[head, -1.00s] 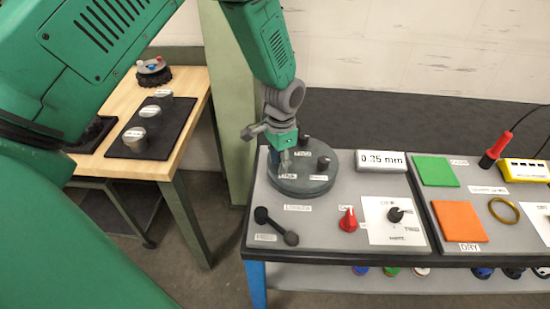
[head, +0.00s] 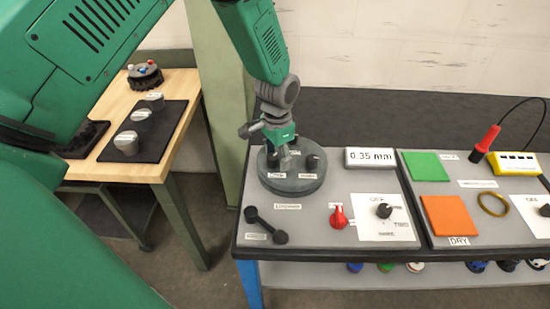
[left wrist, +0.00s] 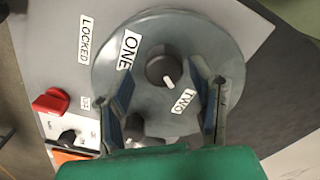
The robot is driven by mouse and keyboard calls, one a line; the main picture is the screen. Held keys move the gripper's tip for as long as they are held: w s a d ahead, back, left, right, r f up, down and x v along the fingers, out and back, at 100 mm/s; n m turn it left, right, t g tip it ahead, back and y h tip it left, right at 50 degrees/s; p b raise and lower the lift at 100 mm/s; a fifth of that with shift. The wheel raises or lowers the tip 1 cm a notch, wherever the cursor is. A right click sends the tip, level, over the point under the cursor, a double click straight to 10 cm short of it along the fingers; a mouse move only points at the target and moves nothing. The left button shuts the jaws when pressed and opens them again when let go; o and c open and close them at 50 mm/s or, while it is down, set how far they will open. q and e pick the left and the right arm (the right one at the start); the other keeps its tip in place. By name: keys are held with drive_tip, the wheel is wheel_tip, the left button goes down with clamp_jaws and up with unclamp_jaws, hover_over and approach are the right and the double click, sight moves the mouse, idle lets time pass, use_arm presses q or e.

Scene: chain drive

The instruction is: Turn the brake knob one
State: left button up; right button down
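A round grey disc (head: 296,184) on the near table carries dark knobs with white labels. In the left wrist view, a dark round knob (left wrist: 161,68) with a white pointer mark lies just right of the ONE label (left wrist: 128,51). The TWO label (left wrist: 184,101) sits below and right of it. My left gripper (left wrist: 163,88) is open, one finger each side of this knob, with visible gaps. In the head view my left gripper (head: 287,163) is above the disc and hides part of it. A second knob (head: 312,160) stands clear at right. My right gripper is out of view.
A black lever (head: 265,226) by the LOCKED label, a red knob (head: 338,217) and a black switch (head: 384,211) sit in front of the disc. A 0.35 mm display (head: 370,158) stands right. A wooden table (head: 150,171) is at left.

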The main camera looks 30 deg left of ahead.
sight(274, 155)
use_arm(q)
drive_tip(key=shift+s, duration=0.1)
drive_tip(key=shift+s+r, duration=0.1)
drive_tip(key=shift+r, duration=0.2)
drive_tip(key=r, duration=0.4)
drive_tip(key=a+r, duration=0.1)
drive_tip(key=r, duration=0.1)
drive_tip(key=shift+w+d+r, duration=0.1)
drive_tip(key=shift+r, duration=1.2)
drive_tip(key=shift+w+d+r, duration=0.1)
drive_tip(key=shift+r, duration=1.15)
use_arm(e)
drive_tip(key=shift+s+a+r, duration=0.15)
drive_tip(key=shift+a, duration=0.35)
